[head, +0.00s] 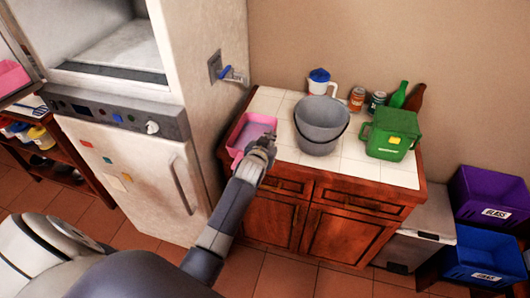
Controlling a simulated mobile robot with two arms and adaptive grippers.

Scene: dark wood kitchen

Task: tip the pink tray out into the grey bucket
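The pink tray (243,138) sits at the left end of the white tiled counter, next to the fridge. The grey bucket (320,118) stands upright on the counter to the right of the tray, with its open top showing. My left gripper (263,146) is at the tray's near right side and overlaps it in the picture. It is too small and dark to tell whether its fingers are open or shut, or touch the tray. The tray's near right part is hidden behind the gripper. My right gripper is out of view.
A green bin (392,134) stands right of the bucket. Behind are a white jug with a blue lid (320,83), cans (357,99) and bottles (399,95). The fridge (150,180) borders the counter's left. The counter's front right tiles are clear.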

